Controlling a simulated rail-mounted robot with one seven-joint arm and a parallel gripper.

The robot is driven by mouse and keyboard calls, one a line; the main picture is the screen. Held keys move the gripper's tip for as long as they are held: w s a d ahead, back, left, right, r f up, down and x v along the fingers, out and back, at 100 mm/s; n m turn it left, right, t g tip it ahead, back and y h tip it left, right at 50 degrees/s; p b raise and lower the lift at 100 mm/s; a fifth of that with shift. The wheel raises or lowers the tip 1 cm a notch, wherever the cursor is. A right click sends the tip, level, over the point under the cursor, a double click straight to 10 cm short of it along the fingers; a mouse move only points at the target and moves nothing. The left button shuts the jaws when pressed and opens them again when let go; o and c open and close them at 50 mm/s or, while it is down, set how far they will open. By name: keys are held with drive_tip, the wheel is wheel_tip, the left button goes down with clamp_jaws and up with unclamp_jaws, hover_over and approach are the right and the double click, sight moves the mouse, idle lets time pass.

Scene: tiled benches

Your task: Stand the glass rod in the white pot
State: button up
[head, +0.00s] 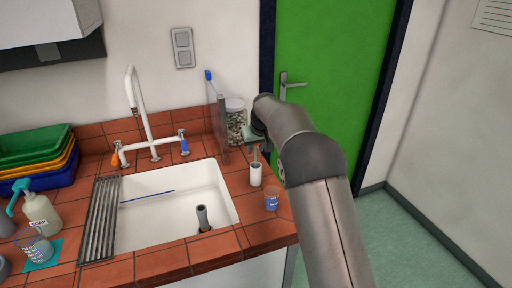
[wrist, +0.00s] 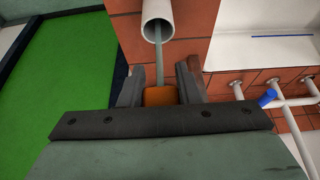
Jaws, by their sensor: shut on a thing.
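The white pot (head: 256,175) stands upright on the tiled bench, just right of the sink. Its open mouth (wrist: 146,36) faces me in the wrist view. My gripper (wrist: 159,94) is shut on the orange end of the glass rod (wrist: 159,66), a thin grey-blue rod. In the wrist view the rod's far end shows within the pot's mouth; how deep it reaches I cannot tell. In the head view my gripper (head: 256,147) is close above the pot, partly hidden by my arm.
A small blue cup (head: 271,200) stands right of the pot near the bench edge. A jar (head: 236,122) and an upright panel (head: 221,122) stand behind. The white sink (head: 150,215) holds a thin blue stick (head: 148,195) and an upright grey pipe (head: 203,216). The tap (head: 137,105) rises behind it.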

drive_tip(key=o, duration=1.1)
drive_tip(key=shift+f, duration=0.1)
drive_tip(key=b+v, duration=0.1)
drive_tip(key=v, duration=1.1)
drive_tip(key=shift+s+d+b, duration=0.1)
drive_tip(key=shift+b, duration=0.3)
drive_tip(key=s+d+f+m+g+h, duration=0.1)
drive_tip(key=s+d, duration=0.5)
drive_tip(key=s, duration=0.3)
drive_tip(key=s+d+m+g, duration=0.1)
drive_tip(key=s+d+m, duration=0.1)
drive_tip(key=s+d, duration=0.55)
drive_tip(key=s+d+f, duration=0.1)
drive_tip(key=s+f, duration=0.2)
drive_tip(key=s, duration=0.6)
drive_tip(key=s+d+f+m+g, duration=0.1)
drive_tip(key=s+f, duration=0.3)
drive_tip(key=s, duration=0.5)
drive_tip(key=s+d+f+m+h, duration=0.1)
drive_tip(key=s+d+f, duration=0.2)
drive_tip(key=s, duration=0.5)
drive_tip(key=shift+s+d+f, duration=0.15)
drive_tip(key=shift+s+f, duration=0.25)
drive_tip(key=shift+f, duration=0.2)
